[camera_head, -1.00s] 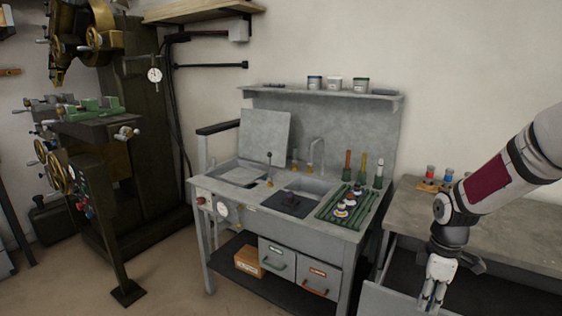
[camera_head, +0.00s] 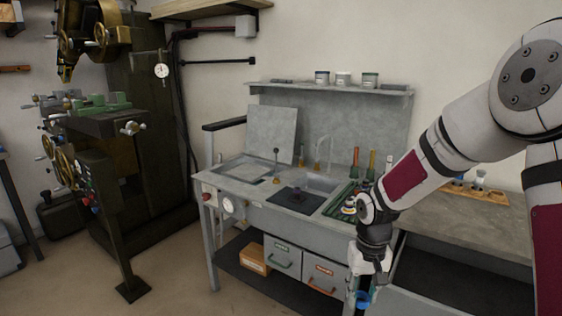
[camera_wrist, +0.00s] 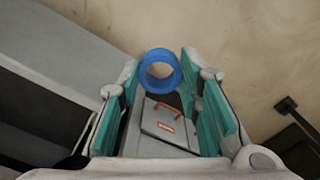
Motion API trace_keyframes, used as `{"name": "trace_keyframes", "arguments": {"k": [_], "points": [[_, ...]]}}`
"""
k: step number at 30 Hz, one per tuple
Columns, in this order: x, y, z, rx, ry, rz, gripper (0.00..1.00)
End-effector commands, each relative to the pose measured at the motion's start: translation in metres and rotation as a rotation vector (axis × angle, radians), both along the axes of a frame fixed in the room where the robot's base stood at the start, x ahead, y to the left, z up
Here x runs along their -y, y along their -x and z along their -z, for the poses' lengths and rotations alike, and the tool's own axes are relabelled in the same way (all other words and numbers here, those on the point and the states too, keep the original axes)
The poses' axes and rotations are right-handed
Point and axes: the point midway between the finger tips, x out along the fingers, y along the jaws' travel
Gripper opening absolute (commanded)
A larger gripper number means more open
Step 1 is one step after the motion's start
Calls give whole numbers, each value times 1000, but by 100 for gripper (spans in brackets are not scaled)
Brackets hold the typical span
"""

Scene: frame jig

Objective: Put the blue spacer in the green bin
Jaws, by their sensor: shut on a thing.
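The blue spacer is a blue ring (camera_wrist: 160,88) between the fingertips of my gripper (camera_wrist: 163,78) in the wrist view. In the head view the spacer (camera_head: 362,300) hangs at the lower end of my gripper (camera_head: 367,288), in the air. My gripper is shut on it, to the right of and in front of the sink bench. No all-green bin shows. Under the bench is a grey bin front with a green label and green handle (camera_head: 282,257). Beside it is a grey bin front with an orange handle (camera_head: 318,280); it also shows in the wrist view (camera_wrist: 168,128). Both look closed.
The grey sink bench (camera_head: 262,220) holds a green rack, partly hidden by my arm. A cardboard box (camera_head: 253,258) sits on its low shelf. A second bench (camera_head: 470,222) stands right, bearing a wooden holder (camera_head: 478,188). The floor in front is free.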

Motion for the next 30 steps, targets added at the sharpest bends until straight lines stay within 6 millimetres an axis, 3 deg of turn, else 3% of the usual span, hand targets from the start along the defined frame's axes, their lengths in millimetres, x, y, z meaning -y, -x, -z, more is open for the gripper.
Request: {"name": "trace_keyframes", "arguments": {"k": [1, 6, 20, 30], "points": [[-1, -6, 14, 1, 0, -2, 11], [-1, -14, 39, 1, 0, -3, 11], [-1, -25, 78, 2, -1, -4, 11], [0, -13, 50, 1, 0, -3, 11]]}}
